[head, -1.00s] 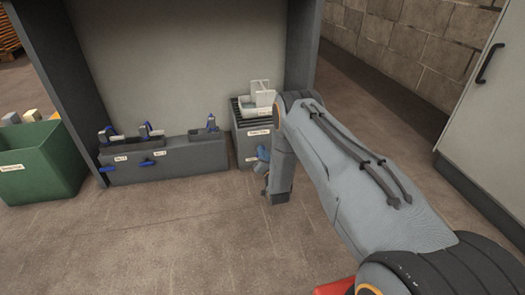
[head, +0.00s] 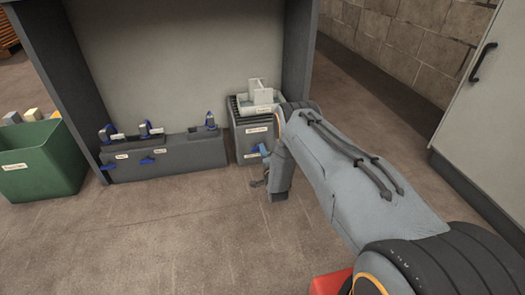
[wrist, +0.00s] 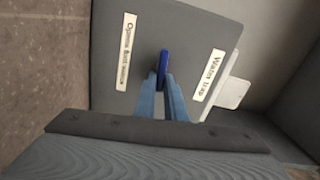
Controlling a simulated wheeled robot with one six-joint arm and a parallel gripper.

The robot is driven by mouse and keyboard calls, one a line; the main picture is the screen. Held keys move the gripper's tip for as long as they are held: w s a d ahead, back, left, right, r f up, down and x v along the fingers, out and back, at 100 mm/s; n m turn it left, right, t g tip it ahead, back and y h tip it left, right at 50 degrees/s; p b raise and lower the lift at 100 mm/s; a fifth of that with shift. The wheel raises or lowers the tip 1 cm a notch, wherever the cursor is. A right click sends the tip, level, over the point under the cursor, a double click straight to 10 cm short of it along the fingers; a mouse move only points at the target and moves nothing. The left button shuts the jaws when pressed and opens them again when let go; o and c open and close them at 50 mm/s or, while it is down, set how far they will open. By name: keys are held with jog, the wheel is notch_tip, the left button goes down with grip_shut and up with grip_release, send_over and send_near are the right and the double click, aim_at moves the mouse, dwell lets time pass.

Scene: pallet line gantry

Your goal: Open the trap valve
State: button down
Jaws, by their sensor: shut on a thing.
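The water trap is a grey box (head: 241,141), with a slatted top, standing by the right post of the gantry in the head view. In the wrist view its face (wrist: 118,92) bears a "Water trap" label (wrist: 209,82) and a second label (wrist: 126,52) too blurred to read surely. A dark blue valve lever (wrist: 164,58) stands between these labels. My gripper (wrist: 162,84) is shut on this lever, its light blue fingers on either side. In the head view my arm partly hides the gripper and the box's right side.
Left of the box is a low grey unit (head: 180,158) with several blue-handled fittings. A green bin (head: 40,180) stands at far left. A white open container (head: 260,95) sits on the box. A grey cabinet (head: 480,120) is at right.

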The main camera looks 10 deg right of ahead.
jog(key=shift+f+m, duration=0.15)
jog(key=shift+m, duration=0.45)
jog(key=c, duration=1.8)
grip_release()
jog(key=shift+s, duration=0.1)
jog(key=s+p, duration=0.4)
jog(key=s, duration=0.3)
jog(key=shift+s, duration=0.35)
